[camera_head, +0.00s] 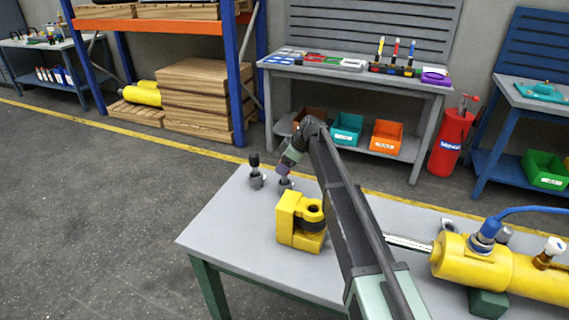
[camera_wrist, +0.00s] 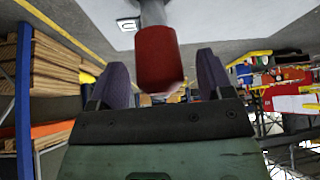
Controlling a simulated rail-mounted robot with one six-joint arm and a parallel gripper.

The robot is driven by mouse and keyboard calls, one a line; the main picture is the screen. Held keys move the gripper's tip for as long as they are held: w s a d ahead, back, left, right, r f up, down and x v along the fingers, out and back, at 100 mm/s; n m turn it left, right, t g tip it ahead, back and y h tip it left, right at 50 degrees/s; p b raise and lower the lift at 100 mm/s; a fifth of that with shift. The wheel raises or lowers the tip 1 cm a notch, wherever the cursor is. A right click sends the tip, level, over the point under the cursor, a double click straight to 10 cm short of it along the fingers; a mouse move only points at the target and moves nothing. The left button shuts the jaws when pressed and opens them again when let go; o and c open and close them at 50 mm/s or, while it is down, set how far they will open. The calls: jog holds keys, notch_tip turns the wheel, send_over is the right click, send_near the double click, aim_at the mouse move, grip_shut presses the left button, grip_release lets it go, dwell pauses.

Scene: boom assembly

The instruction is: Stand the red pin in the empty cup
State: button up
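The red pin (camera_wrist: 157,58) shows its red head and grey shaft between the two purple fingers in the wrist view. My gripper (camera_wrist: 163,72) is open around it, with a gap on either side of the head. In the head view my gripper (camera_head: 285,171) points down at a grey cup (camera_head: 285,184) at the far left of the workbench. The fingers hide the pin there, and I cannot tell whether its foot is in the cup. A second grey cup (camera_head: 256,182) to the left holds a black-headed pin (camera_head: 254,160).
A yellow bracket (camera_head: 290,225) with a dark bore stands close in front of the cups. A yellow cylinder (camera_head: 475,262) with a rod and blue hose lies at the right of the grey workbench (camera_head: 225,230). The bench's left end is bare.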

jog(key=p+v, duration=0.9)
jog(key=v, duration=0.1)
jog(key=shift+d+r, duration=0.25)
jog(key=shift+r, duration=0.15)
